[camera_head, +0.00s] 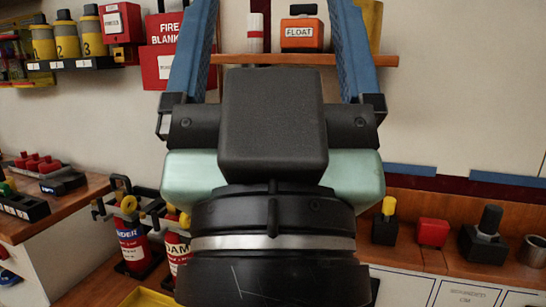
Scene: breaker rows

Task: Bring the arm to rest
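My gripper (270,20) fills the middle of the head view, seen from behind and pointing up and away from the camera. Its two blue fingers stand wide apart at the left and right, with clear space showing between them. Nothing shows held between the visible parts of the fingers. The fingertips run to the top edge of the frame, so their ends are hidden. The black wrist and pale green housing block the view of what lies behind them.
A wooden wall shelf (395,61) holds an orange FLOAT box (302,35) behind the fingers. Red extinguishers (132,243) stand lower left. A counter (450,262) at right bears a red block (432,232) and black knobbed parts (484,240). Bare wall (470,90) lies right.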

